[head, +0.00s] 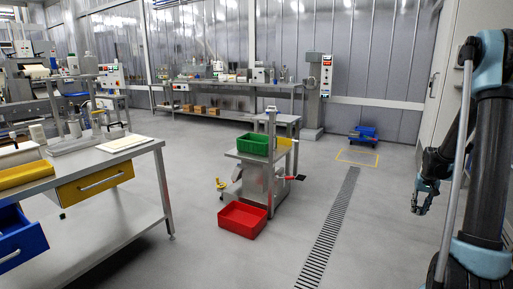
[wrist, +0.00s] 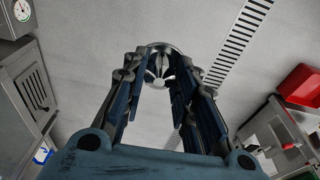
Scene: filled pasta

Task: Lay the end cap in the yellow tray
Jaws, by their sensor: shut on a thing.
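The end cap (wrist: 166,47) is a round grey metal ring with spokes. It shows between the far ends of the fingers of my gripper (wrist: 162,70) in the wrist view, and the gripper is shut on it. The fingers hide part of its sides. In the head view my gripper (head: 424,203) hangs at the right over bare floor, and I cannot make out the cap there. The yellow tray (head: 22,176) lies on the steel table at the far left, cut by the picture edge, well away from my gripper.
The steel table (head: 140,149) has a yellow drawer (head: 95,186) and a blue drawer (head: 20,242), both pulled out. A red bin (head: 242,221) stands on the floor by a cart with a green bin (head: 253,144). Floor between the cart and my arm is clear, with a drain grate (head: 333,225).

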